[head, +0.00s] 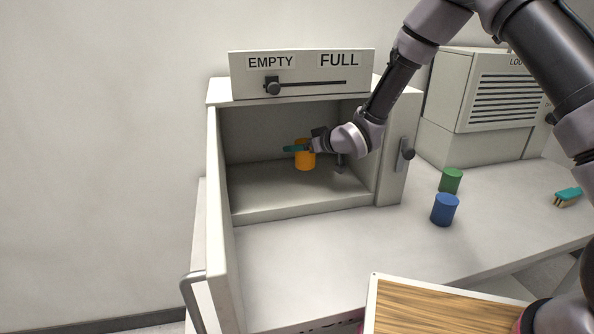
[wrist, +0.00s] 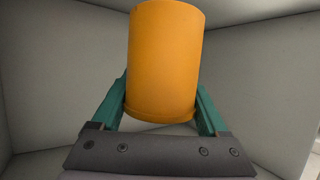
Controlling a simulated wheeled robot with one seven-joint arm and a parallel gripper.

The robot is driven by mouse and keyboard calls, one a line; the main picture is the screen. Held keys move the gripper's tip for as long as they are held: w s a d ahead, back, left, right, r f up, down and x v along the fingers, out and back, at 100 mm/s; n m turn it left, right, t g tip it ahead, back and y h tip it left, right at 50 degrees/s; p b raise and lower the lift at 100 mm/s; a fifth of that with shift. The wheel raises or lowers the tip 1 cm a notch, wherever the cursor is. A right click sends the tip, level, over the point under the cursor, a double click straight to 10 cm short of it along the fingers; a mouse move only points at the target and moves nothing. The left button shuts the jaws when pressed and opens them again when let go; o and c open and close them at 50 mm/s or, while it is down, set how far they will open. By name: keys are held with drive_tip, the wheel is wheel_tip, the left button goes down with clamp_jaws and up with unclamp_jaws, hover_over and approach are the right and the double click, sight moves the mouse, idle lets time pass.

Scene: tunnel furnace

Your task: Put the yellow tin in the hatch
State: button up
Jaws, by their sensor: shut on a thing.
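The yellow tin (head: 305,161) is an orange-yellow cylinder inside the hatch (head: 290,206), a pale box with its front open. My gripper (head: 301,149) reaches into the hatch from the right and is shut on the tin. In the wrist view the tin (wrist: 165,60) stands between the two teal fingers (wrist: 161,105), which touch its sides. The tin looks upright. I cannot tell whether its base touches the hatch floor. Part of the tin is hidden behind my gripper in the head view.
The hatch door (head: 222,230) stands open at the left. A panel marked EMPTY and FULL with a slider knob (head: 273,87) is above. A blue tin (head: 444,210), a green tin (head: 451,180) and a brush (head: 568,197) are on the right. A wooden board (head: 430,310) lies in front.

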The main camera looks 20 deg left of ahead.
sight(312, 166)
drive_tip(key=shift+f, duration=3.5)
drive_tip(key=shift+f, duration=0.15)
drive_tip(key=o, duration=1.6)
drive_tip(key=shift+d+r, duration=0.15)
drive_tip(key=shift+r, duration=0.05)
drive_tip(key=v, duration=1.1)
drive_tip(key=shift+s+d, duration=0.3)
drive_tip(key=shift+s, duration=0.1)
